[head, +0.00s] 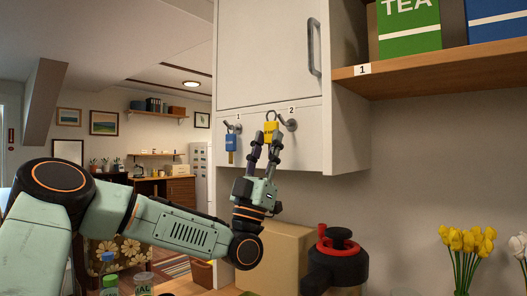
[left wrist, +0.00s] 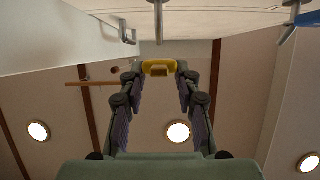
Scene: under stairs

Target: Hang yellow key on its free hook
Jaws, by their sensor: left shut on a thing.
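The yellow key (head: 270,129) is held upright between the fingertips of my left gripper (head: 264,147), with a ring at its top. It is just left of hook 2 (head: 290,124) on the white cabinet's lower panel. Whether its ring touches the hook cannot be told. In the left wrist view, the yellow key (left wrist: 159,68) sits between the two fingertips of my left gripper (left wrist: 158,72), and a metal hook (left wrist: 158,20) shows beyond it. A blue key (head: 232,142) hangs on hook 1 (head: 235,127). My right gripper is not in view.
The white cabinet (head: 262,60) has a handle above the hooks. A wooden shelf (head: 450,68) with a green tea box (head: 408,28) juts out at right. Below stand a cardboard box (head: 275,250), a dark red-rimmed object (head: 338,262) and yellow flowers (head: 466,240).

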